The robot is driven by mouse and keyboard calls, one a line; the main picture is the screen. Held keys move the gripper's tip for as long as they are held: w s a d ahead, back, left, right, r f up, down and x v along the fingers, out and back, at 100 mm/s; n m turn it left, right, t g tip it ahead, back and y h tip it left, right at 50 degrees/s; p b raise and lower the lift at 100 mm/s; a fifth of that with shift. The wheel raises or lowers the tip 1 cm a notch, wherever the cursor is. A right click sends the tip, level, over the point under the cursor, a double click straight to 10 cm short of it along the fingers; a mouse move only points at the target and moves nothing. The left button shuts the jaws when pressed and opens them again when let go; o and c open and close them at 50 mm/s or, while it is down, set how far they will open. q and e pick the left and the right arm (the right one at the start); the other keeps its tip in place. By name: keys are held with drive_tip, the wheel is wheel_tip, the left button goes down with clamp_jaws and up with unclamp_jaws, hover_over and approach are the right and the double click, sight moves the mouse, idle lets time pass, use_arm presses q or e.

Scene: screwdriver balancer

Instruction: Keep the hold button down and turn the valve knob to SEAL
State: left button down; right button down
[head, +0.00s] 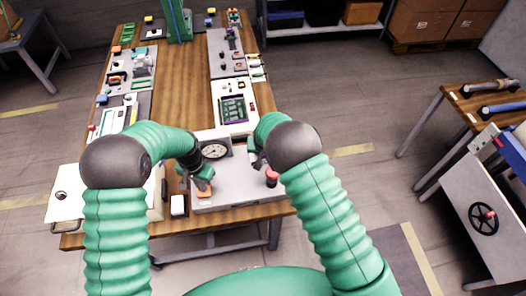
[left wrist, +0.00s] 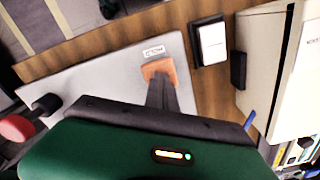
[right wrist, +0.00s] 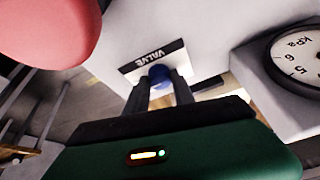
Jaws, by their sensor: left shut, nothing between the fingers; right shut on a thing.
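The orange hold button (head: 204,194) is at the front left of a grey panel (head: 235,193); it also shows in the left wrist view (left wrist: 158,68) beside a small label. My left gripper (head: 202,183) is shut and empty, its fingertips against the button. How far the button is pressed cannot be told. The blue valve knob (right wrist: 159,74) sits by a label reading VALVE (right wrist: 153,60). My right gripper (right wrist: 160,88) is shut on the knob, one finger on each side. In the head view my right gripper (head: 256,158) hides the knob. No SEAL mark is readable.
A round gauge (head: 214,151) marked kPa stands behind the panel, close to my right gripper. A red-topped post (head: 271,177) rises at the panel's right. A white block in a dark frame (head: 178,205) is left of the button. A green circuit board (head: 233,108) lies farther back.

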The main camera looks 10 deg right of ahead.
drive_tip(key=shift+w, duration=0.1)
drive_tip(key=c, duration=1.1)
unclamp_jaws()
drive_tip(key=shift+r, duration=0.1)
drive_tip(key=v, duration=1.1)
drive_tip(key=shift+s+r, duration=0.2)
drive_tip(key=shift+r, duration=0.15)
use_arm(q)
wheel_tip(320, 180, up, 7)
drive_tip(key=p, duration=0.5)
use_arm(e)
wheel_tip(320, 180, up, 5)
drive_tip(key=shift+r, duration=0.2)
